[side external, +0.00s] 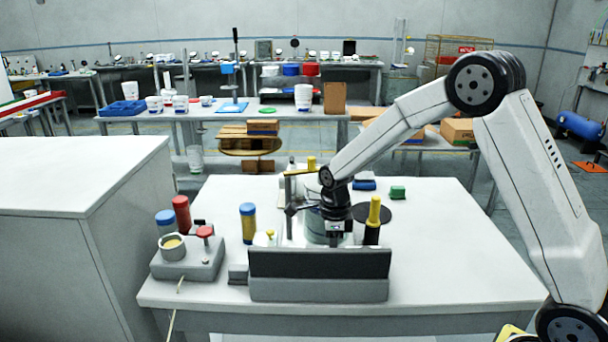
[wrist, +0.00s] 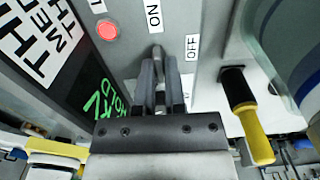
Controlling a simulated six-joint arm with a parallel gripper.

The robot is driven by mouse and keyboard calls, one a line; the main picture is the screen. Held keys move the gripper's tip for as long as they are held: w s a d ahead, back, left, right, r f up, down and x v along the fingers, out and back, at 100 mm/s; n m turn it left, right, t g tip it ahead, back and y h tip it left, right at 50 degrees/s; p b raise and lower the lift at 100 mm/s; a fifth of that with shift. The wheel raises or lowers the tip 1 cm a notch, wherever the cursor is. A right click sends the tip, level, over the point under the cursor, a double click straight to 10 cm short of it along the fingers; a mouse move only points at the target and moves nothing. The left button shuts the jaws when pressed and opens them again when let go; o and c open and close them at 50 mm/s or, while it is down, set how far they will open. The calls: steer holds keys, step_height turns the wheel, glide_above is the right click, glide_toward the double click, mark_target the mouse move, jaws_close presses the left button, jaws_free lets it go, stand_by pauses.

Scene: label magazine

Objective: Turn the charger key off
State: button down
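In the wrist view, the grey charger key (wrist: 157,52) stands on a grey panel, near the ON label (wrist: 154,14) and left of the OFF label (wrist: 192,47). My gripper (wrist: 160,68) has its two fingers close together at the key, one on each side of it. I cannot tell whether they touch or grip it. In the side view, my gripper (side external: 335,228) is low behind the grey box with a black front (side external: 318,290). The key and the fingertips are hidden there.
A red button (wrist: 107,30) sits left of the key, beside a dark display with green letters (wrist: 108,108). A black and yellow handle (wrist: 248,118) stands close on the right. A grey block with a red knob (side external: 204,232) is on the table's left; the table's right front (side external: 450,270) is clear.

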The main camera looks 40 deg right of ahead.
steer(key=shift+n, duration=0.5)
steer(key=n, duration=0.3)
steer(key=shift+n, duration=0.3)
steer(key=n, duration=1.3)
steer(key=shift+n, duration=0.3)
steer(key=c, duration=0.7)
jaws_free()
